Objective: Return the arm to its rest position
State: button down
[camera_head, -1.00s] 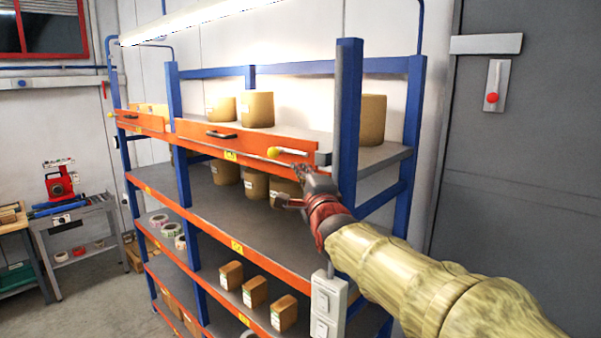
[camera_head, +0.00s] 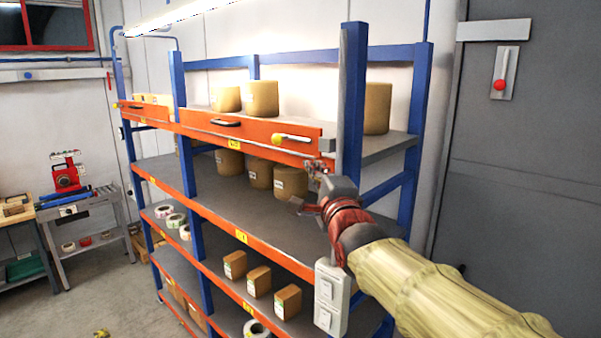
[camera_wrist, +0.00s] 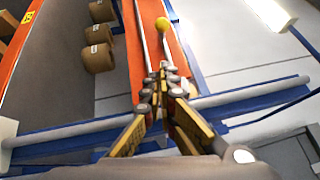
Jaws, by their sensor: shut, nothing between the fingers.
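My arm reaches in from the lower right in the head view. My gripper (camera_head: 318,168) is in front of the right part of the shelf rack, just below the right end of the orange front panel (camera_head: 250,131). In the wrist view my gripper (camera_wrist: 158,78) has its fingers together with nothing between them. Beyond the fingertips is a lever with a yellow knob (camera_wrist: 163,24) along the orange panel. The same yellow knob (camera_head: 277,139) shows in the head view, left of the gripper and apart from it.
The blue-post rack has grey shelves (camera_head: 215,190) with brown rolls (camera_head: 262,98) and small boxes (camera_head: 287,301). A pale switch box (camera_head: 331,298) is on the near post. A grey door (camera_head: 525,150) is at right, and a small table (camera_head: 85,200) at left. Floor shows at lower left.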

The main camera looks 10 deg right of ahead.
jog(key=s+f+n+g, duration=0.25)
jog(key=f+n, duration=0.25)
jog(key=f, duration=0.4)
jog(key=s+f+n+g, duration=0.2)
jog(key=f+n+g, duration=0.2)
jog(key=f, duration=0.5)
jog(key=s+d+f+n+g+b, duration=0.1)
jog(key=s+f+n+g+b, duration=0.2)
jog(key=s+f, duration=1.1)
jog(key=s+d+f+n+g+b, duration=0.1)
jog(key=s+f+n+g+b, duration=0.3)
jog(key=s+f+n+b, duration=0.3)
jog(key=s+f+b, duration=0.5)
jog(key=s+f, duration=0.3)
jog(key=s, duration=0.1)
jog(key=shift+s+h, duration=0.2)
jog(key=shift+h, duration=0.1)
jog(key=c, duration=2.5)
grip_release()
jog(key=shift+r+g, duration=0.15)
jog(key=shift+g, duration=0.1)
jog(key=shift+c, duration=0.2)
